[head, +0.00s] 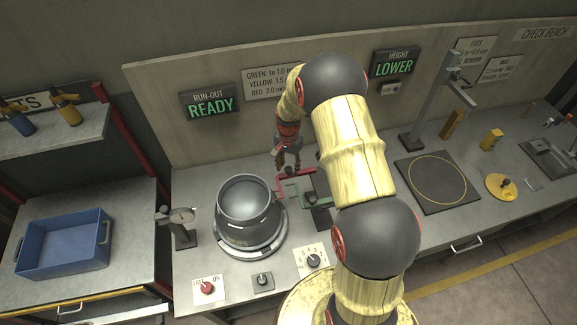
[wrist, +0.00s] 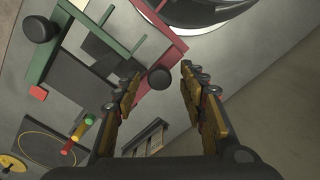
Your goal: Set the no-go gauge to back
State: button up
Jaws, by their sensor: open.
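A red gauge frame (head: 281,188), which I take for the no-go gauge, stands at the right of the dark round cylinder (head: 246,203). In the wrist view the red frame (wrist: 160,27) has a black knob (wrist: 159,78) at its end. A green gauge frame (head: 291,193) is close beside it; it also shows in the wrist view (wrist: 95,25). My gripper (head: 288,164) is open over the back side of the gauges. In the wrist view my fingertips (wrist: 159,80) appear on either side of the black knob; whether it is between them or below is unclear. My arm hides part of the gauge area.
A dial stand (head: 180,228) is left of the cylinder. A red knob panel (head: 208,289), a small switch (head: 263,281) and a numbered dial (head: 312,259) line the bench front. A black plate (head: 408,190) lies to the right. The bench's back board (head: 160,95) stands close behind.

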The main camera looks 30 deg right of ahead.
grip_shut()
dwell(0.5)
dwell(0.4)
